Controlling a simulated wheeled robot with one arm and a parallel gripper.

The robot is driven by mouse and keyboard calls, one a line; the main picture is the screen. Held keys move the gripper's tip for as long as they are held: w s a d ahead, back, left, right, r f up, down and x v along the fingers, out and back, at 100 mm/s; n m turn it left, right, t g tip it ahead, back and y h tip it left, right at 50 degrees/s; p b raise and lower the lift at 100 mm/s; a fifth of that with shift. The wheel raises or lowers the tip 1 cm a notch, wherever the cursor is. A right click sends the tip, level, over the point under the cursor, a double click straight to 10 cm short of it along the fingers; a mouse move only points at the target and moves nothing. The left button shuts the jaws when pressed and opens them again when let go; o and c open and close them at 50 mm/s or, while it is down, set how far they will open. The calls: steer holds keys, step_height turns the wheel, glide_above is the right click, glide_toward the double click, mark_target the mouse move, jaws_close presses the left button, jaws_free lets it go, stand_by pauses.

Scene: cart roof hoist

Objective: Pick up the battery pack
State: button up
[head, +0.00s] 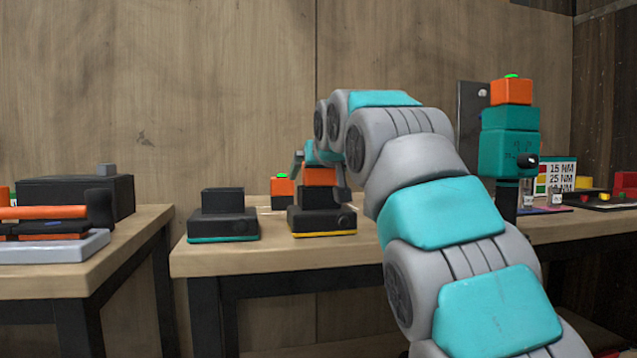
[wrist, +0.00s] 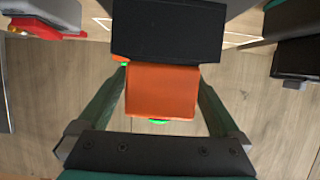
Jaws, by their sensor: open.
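An orange battery pack (head: 320,176) sits upright on the black charger with a yellow base strip (head: 323,222). My open gripper (head: 320,182) is over it, with one finger on each side. In the wrist view the orange pack (wrist: 162,92) lies between the two fingers of my gripper (wrist: 160,88), with a green spot at its near edge and the black charger body (wrist: 167,32) beyond it. Slim gaps seem to show beside the pack; contact is hard to tell. A second orange pack with a green top (head: 283,190) stands behind, to the left.
A black charger with a teal strip (head: 222,224) stands empty to the left. A teal tool (head: 508,150) with an orange pack (head: 511,92) on it stands upright at right. A separate table (head: 120,255) at left holds black and orange gear.

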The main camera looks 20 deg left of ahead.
steer(key=shift+w+a+f, duration=0.15)
steer(key=shift+w, duration=0.15)
jaws_close()
stand_by(0.7)
